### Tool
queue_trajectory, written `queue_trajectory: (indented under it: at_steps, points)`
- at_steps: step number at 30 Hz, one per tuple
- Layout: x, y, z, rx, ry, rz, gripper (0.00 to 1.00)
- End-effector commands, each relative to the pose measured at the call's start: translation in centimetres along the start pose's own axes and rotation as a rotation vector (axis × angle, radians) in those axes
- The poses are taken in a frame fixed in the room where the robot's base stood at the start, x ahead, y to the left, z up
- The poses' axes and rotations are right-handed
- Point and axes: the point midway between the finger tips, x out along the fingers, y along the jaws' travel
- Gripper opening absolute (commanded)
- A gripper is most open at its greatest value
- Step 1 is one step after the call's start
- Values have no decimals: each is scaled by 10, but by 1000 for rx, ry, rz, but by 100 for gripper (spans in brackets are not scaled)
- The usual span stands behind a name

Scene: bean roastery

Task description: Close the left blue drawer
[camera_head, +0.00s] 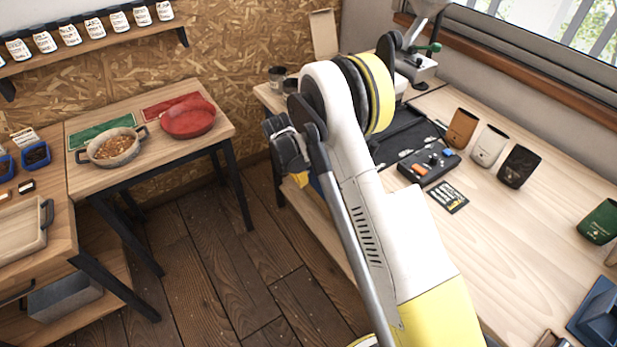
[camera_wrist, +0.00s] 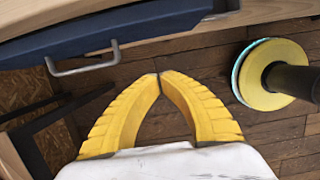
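The blue drawer (camera_wrist: 150,24) is at the top left of the wrist view, under the wooden bench top. Its grey bar handle (camera_wrist: 84,69) hangs toward the floor side. How far the drawer stands out is hard to tell. My gripper (camera_wrist: 158,76) has yellow fingers whose tips meet with nothing between them. The tips are apart from the drawer front, to the right of and below the handle. In the head view, my arm hides most of the gripper; a yellow bit of it (camera_head: 300,179) shows beside a sliver of blue (camera_head: 315,184) at the bench's left edge.
The right workbench (camera_head: 520,230) carries coffee bags, a dark tray and a black box with coloured parts. A side table (camera_head: 205,135) with a pan (camera_head: 113,148) and a red bowl (camera_head: 188,120) stands at left. The wooden floor (camera_head: 215,260) between them is clear.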

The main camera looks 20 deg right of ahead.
Motion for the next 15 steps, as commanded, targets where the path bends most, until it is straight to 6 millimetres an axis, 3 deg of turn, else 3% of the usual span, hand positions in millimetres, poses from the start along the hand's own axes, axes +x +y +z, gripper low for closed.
queue_trajectory:
  at_steps: [1,9,15]
  points:
    - [15,0,0,2,0,0,0]
    - [72,0,0,1,0,0,0]
    - [76,0,29,4,0,0,0]
